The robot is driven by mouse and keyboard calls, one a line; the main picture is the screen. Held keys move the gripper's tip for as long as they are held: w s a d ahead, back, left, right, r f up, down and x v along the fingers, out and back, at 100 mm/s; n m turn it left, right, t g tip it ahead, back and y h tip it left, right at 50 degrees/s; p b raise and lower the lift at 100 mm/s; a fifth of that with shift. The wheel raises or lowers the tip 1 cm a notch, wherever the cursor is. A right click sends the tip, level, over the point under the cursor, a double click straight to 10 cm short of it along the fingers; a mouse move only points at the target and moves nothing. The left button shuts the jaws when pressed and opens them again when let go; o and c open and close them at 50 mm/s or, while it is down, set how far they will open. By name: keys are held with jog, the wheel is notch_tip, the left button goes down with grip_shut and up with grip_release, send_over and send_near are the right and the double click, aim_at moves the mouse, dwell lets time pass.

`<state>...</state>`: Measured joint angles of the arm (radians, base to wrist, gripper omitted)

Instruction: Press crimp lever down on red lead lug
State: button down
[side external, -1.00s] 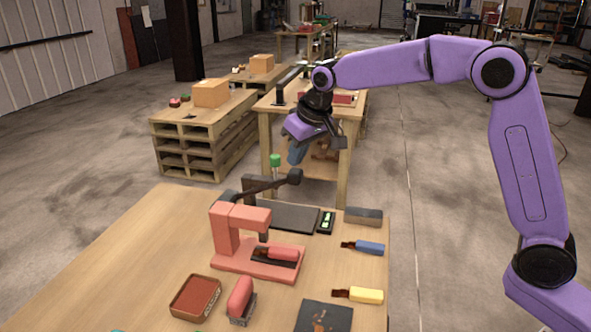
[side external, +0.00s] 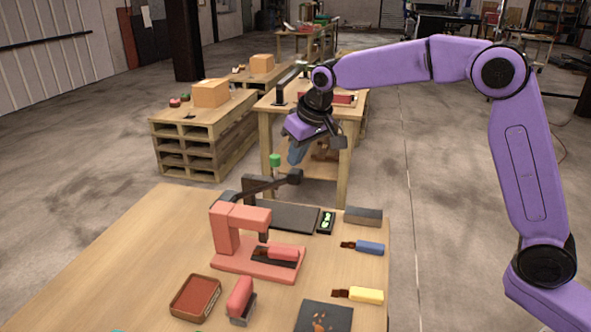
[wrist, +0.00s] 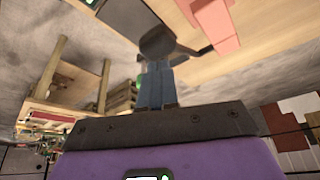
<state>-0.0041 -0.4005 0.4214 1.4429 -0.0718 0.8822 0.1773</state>
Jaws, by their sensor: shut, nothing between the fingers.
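The red crimp press (side external: 228,235) stands on the wooden table with its black crimp lever (side external: 262,187) raised and angled up to the right, ending in a dark knob (side external: 294,177). The red lead (side external: 283,253) lies on the press base, its brown lug end under the press head. My gripper (side external: 296,158) is shut and empty, pointing down just above the knob. In the wrist view, the blue-grey fingertips (wrist: 155,82) sit close to the knob (wrist: 157,42); whether they touch it is unclear. The red press (wrist: 212,20) shows beyond.
A green-capped post (side external: 275,161) stands close left of my gripper. A blue lead (side external: 368,247) and yellow lead (side external: 362,295) lie at right. The table's left is clear.

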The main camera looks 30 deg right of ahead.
aim_at(298, 171)
dwell(0.3)
jog(key=shift+a+f, duration=0.1)
jog(key=shift+f, duration=2.5)
jog(key=shift+d+r, duration=0.2)
jog(key=shift+r, duration=0.05)
jog(key=shift+d+r, duration=0.15)
jog(key=shift+r, duration=0.7)
jog(key=shift+a+r, duration=0.15)
jog(key=shift+r, duration=1.25)
jog(key=shift+a+r, duration=0.1)
jog(key=shift+r, duration=1.3)
